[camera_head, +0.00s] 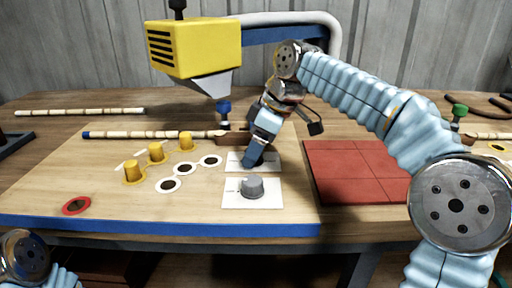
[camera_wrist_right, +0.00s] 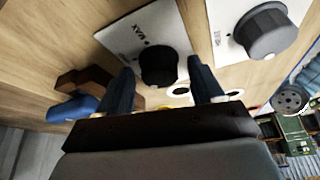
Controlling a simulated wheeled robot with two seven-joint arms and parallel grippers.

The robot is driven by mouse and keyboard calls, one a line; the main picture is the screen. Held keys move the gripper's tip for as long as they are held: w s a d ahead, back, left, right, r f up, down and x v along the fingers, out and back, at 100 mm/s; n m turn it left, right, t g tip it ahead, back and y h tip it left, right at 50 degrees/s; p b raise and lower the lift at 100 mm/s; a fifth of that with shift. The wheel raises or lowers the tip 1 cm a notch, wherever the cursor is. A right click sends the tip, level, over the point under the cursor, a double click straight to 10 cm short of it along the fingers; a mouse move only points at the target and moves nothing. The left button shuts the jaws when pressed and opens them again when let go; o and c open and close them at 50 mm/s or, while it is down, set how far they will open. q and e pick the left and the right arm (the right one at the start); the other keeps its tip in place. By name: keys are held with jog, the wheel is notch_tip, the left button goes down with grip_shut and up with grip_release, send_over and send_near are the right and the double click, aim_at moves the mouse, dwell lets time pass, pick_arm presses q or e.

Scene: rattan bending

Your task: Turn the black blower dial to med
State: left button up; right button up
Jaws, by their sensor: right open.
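The black blower dial (camera_wrist_right: 160,66) sits on a white plate (camera_wrist_right: 125,30) marked MAX in the right wrist view. My right gripper (camera_wrist_right: 160,80) is open, with one dark finger on each side of the dial and visible gaps between. Whether the fingertips reach down to the dial's height is hard to tell. In the head view my right gripper (camera_head: 254,158) points down over the rear white plate (camera_head: 234,160) and hides the black dial. The dial's pointer and the med mark cannot be made out. My left gripper is outside the view; only part of that arm shows at lower left.
A grey dial (camera_head: 252,187) on its own white plate stands just in front. A rattan pole (camera_head: 150,134), yellow pegs (camera_head: 157,153) and a red tiled mat (camera_head: 355,165) lie around.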

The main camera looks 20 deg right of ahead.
jog(key=c, duration=1.1)
jog(key=shift+o, duration=0.2)
jog(key=shift+m, duration=0.3)
jog(key=m+h, duration=0.1)
jog(key=m, duration=0.1)
jog(key=m+t, duration=0.1)
jog(key=m, duration=0.2)
jog(key=shift+s+a+m+t+h, duration=0.1)
jog(key=shift+a+m+t+h, duration=0.05)
jog(key=shift+m+t+h, duration=0.2)
jog(key=m+h, duration=0.1)
jog(key=m, duration=0.1)
jog(key=m+h, duration=0.1)
jog(key=m, duration=0.2)
jog(key=shift+a+t, duration=0.15)
jog(key=shift+t, duration=0.1)
jog(key=shift+m, duration=0.35)
jog(key=o, duration=1.1)
jog(key=shift+c, duration=0.2)
